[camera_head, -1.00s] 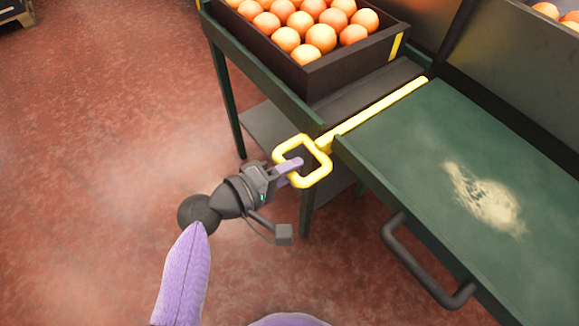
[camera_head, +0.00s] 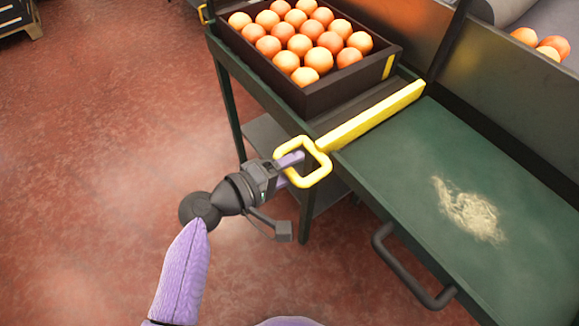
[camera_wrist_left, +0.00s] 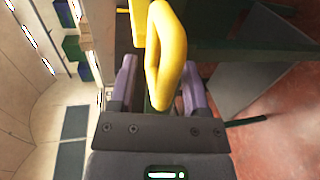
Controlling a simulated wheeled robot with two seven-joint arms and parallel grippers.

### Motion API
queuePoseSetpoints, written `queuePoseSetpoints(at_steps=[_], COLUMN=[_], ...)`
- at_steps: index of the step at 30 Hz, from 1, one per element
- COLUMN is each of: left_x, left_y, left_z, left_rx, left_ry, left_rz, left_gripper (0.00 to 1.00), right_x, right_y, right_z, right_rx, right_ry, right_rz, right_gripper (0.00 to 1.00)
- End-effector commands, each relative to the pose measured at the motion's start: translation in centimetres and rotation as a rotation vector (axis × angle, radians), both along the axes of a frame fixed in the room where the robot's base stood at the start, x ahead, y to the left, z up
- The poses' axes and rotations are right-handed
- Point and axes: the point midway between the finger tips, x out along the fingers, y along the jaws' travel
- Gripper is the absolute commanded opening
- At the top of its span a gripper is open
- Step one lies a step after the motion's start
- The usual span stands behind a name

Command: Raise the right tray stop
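The right tray stop is a yellow bar (camera_head: 372,116) across the green table, with its side face showing above the surface. Its square loop handle (camera_head: 322,172) sticks out past the table's front edge. My left gripper (camera_head: 298,168) is at the handle, one finger at the upper part of the loop and the other lower. In the left wrist view the handle (camera_wrist_left: 165,60) stands between the two lilac fingers of the gripper (camera_wrist_left: 158,85), which are wide apart. Whether a finger touches it I cannot tell. My right gripper is out of view.
A dark crate (camera_head: 345,88) full of oranges stands on the table (camera_head: 400,165) behind the stop. A pale dusty patch (camera_head: 470,210) lies on the table at right. A dark bar handle (camera_head: 405,275) juts from the front edge. More oranges (camera_head: 540,44) show at upper right.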

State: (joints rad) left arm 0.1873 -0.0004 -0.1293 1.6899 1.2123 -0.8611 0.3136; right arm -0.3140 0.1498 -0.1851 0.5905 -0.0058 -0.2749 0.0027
Motion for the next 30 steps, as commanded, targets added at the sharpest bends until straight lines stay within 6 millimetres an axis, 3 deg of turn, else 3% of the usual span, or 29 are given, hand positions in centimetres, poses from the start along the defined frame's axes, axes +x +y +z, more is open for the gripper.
queuePoseSetpoints(at_steps=[8, 15, 19, 30], left_x=[-0.7, -4.2, -5.4, -5.8], left_y=[0.9, 5.7, 7.4, 7.9], left_z=[0.2, 1.6, 1.9, 1.9], left_rx=[0.005, 0.005, 0.004, 0.002], left_ry=[0.004, 0.003, 0.003, 0.001], left_rz=[0.0, 0.001, 0.0, 0.0], left_gripper=[0.6, 0.6, 0.6, 0.6], right_x=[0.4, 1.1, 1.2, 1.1], right_y=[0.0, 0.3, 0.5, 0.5], right_z=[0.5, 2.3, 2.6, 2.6], right_rx=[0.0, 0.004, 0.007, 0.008], right_ry=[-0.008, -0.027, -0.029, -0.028], right_rz=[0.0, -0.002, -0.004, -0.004], right_gripper=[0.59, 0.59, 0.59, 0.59])
